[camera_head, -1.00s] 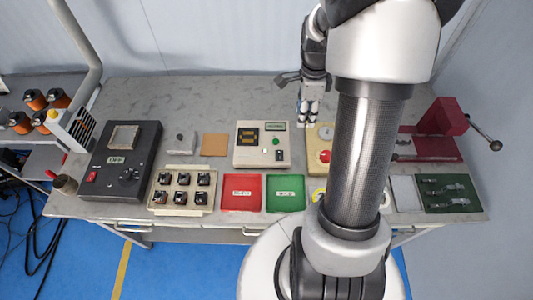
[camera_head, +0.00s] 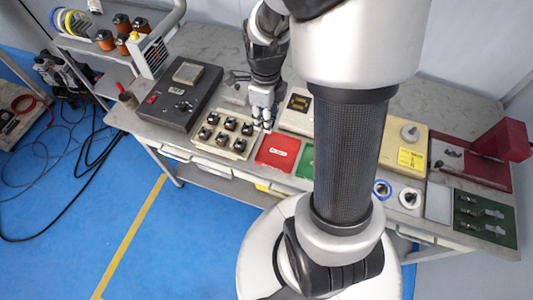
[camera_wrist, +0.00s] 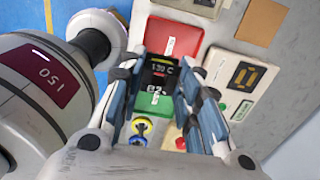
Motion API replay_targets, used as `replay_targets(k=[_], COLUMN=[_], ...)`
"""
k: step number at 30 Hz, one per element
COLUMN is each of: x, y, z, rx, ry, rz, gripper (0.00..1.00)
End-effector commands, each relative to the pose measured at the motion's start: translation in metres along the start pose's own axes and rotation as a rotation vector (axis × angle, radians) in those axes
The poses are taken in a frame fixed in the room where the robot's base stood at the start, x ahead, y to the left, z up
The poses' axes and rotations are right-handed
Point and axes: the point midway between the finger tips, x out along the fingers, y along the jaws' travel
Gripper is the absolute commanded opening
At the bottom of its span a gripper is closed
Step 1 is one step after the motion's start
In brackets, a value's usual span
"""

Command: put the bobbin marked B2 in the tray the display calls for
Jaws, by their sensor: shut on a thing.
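My gripper (camera_head: 266,120) hangs over the bench between the bobbin rack and the red tray. In the wrist view my gripper (camera_wrist: 162,88) is shut on a dark bobbin (camera_wrist: 158,74), whose label seems to read 130 C and B2. The red tray (camera_head: 277,152) has a white label and also shows in the wrist view (camera_wrist: 180,30). The green tray (camera_head: 306,162) is to its right, partly hidden by my arm; in the wrist view the green tray (camera_wrist: 150,105) is partly behind the bobbin.
A rack (camera_head: 196,143) of several dark bobbins stands left of the red tray. A dark instrument box (camera_head: 195,92) is beyond it. Small spools (camera_head: 382,188), a green board (camera_head: 485,212) and a red press (camera_head: 503,145) are at the right.

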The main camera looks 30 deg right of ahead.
Motion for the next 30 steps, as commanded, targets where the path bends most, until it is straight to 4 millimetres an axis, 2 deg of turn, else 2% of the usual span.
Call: replay_targets(k=[1, 3, 12, 15, 23, 30], x=[0.018, 0.038, 0.116, 0.131, 0.149, 0.183], y=[0.002, 0.002, 0.001, 0.001, 0.001, 0.001], z=[-0.001, -0.001, -0.001, -0.001, -0.001, -0.001], rx=[0.000, 0.000, -0.001, -0.001, -0.001, -0.001], ry=[0.004, 0.005, 0.004, 0.003, 0.001, 0.002], rz=[0.006, 0.007, 0.006, 0.004, 0.002, 0.002], gripper=[0.07, 0.07, 0.07, 0.07, 0.07, 0.07])
